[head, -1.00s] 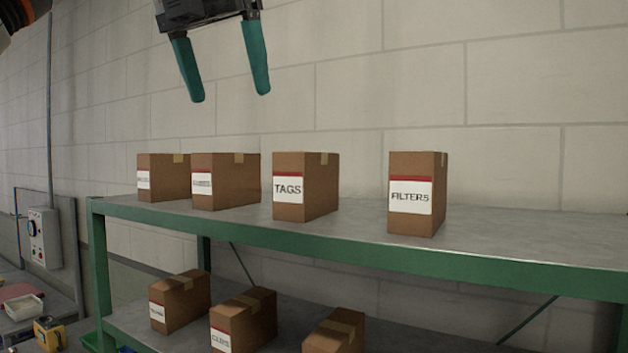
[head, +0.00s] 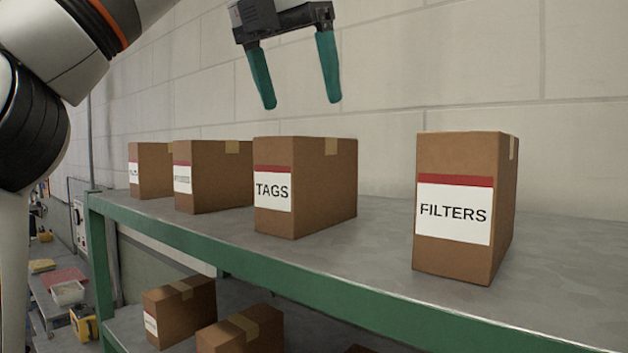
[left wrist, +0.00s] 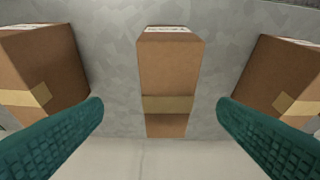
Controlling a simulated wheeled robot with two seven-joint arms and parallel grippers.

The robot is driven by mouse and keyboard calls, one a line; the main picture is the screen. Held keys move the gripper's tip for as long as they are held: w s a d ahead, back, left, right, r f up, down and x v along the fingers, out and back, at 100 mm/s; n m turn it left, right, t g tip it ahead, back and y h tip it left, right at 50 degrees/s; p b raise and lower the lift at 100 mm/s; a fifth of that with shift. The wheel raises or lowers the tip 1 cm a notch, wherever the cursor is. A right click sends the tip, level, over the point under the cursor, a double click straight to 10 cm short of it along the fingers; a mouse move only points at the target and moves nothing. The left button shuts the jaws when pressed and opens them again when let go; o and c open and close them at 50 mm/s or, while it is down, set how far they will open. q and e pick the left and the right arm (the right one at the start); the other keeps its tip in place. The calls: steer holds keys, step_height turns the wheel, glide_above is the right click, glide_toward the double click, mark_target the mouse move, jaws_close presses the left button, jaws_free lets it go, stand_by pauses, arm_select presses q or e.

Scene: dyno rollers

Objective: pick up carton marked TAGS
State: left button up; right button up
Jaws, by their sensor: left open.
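The carton marked TAGS (head: 325,188) is a brown box with a red-and-white label, upright on the upper shelf between the FILTERS carton and another carton. My left gripper (head: 301,103) has teal fingers; it is open, empty and pointing down, above the TAGS carton in the head view. In the left wrist view a carton (left wrist: 168,75) with tan tape across its top lies between and beyond the open fingers (left wrist: 160,103); its label is too foreshortened to read. My right gripper is not in view.
The FILTERS carton (head: 465,262) stands to the right, with clear shelf between. Two cartons (head: 215,165) (head: 152,170) stand to the left. The green-edged shelf (head: 300,285) has more cartons (head: 180,310) below. A block wall (head: 430,60) rises behind.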

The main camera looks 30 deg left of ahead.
mark_target(311, 162)
arm_select(q)
steer(key=shift+s+f, duration=0.15)
steer(key=shift+f, duration=0.15)
steer(key=w+f, duration=0.1)
steer(key=f, duration=0.1)
steer(key=w+f, duration=0.1)
steer(key=w, duration=0.1)
steer(key=shift+a+f, duration=0.1)
steer(key=shift+f, duration=0.85)
steer(key=x, duration=0.4)
steer(key=shift+w+a, duration=0.2)
steer(key=shift+a, duration=0.2)
steer(key=shift+w+f, duration=0.15)
steer(key=shift+f, duration=0.05)
steer(key=shift+s+d+r, duration=0.15)
steer(key=shift+s, duration=0.2)
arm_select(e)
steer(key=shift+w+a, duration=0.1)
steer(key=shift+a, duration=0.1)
arm_select(q)
steer(key=shift+w, duration=0.1)
